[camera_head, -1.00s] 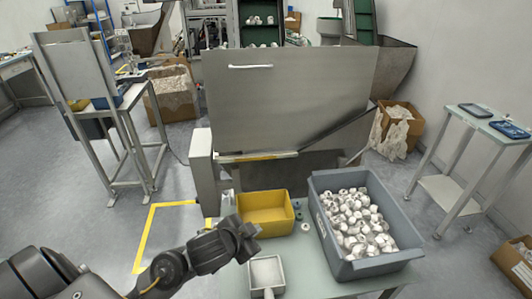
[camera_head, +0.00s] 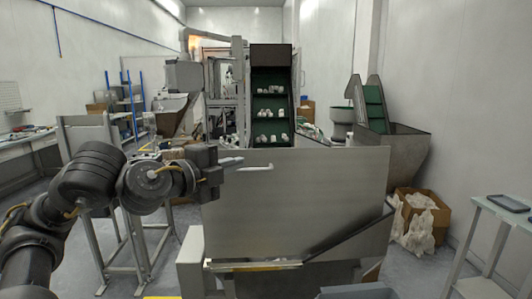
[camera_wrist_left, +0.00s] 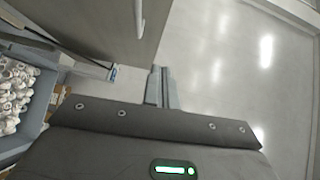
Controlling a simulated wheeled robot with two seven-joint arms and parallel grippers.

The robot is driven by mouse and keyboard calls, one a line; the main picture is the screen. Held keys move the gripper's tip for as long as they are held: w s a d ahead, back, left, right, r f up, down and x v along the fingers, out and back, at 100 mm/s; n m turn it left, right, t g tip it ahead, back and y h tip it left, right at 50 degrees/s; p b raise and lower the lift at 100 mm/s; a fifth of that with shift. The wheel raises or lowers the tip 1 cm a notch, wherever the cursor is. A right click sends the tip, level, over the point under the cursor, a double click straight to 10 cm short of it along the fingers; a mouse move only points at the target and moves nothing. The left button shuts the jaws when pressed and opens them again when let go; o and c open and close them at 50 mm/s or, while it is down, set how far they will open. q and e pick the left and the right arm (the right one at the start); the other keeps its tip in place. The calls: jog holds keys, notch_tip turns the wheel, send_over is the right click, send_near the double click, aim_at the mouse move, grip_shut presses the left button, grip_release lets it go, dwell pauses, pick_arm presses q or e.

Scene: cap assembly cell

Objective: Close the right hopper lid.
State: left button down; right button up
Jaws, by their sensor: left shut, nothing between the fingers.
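The hopper lid (camera_head: 290,205) is a broad grey metal panel standing raised above the hopper (camera_head: 345,250) in the middle of the head view. A pale bar handle (camera_head: 255,167) is fixed near its upper left edge. My left gripper (camera_head: 238,161) is shut and empty, its fingertips close to the left end of the handle; I cannot tell whether they touch. In the left wrist view the shut fingers (camera_wrist_left: 160,84) point up the picture, with the lid (camera_wrist_left: 95,22) and its handle (camera_wrist_left: 139,18) at upper left. There the fingers look apart from the handle. My right gripper is not visible.
A grey bin of white caps (camera_wrist_left: 14,95) shows at the left of the left wrist view. A second metal hopper (camera_head: 400,165) stands behind at right, with a cardboard box (camera_head: 432,215) below it. A side table (camera_head: 485,205) stands at far right.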

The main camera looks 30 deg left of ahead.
pick_arm(q)
send_near(272, 150)
jog(key=w+d, duration=0.2)
jog(key=d, duration=0.1)
jog(key=w, duration=0.1)
jog(key=w+a, duration=0.1)
jog(key=w, duration=0.1)
jog(key=shift+a+f, duration=0.15)
jog(key=shift+a, duration=0.05)
jog(key=shift+w+a, duration=0.3)
jog(key=shift+w, duration=0.1)
jog(key=shift+a, duration=0.1)
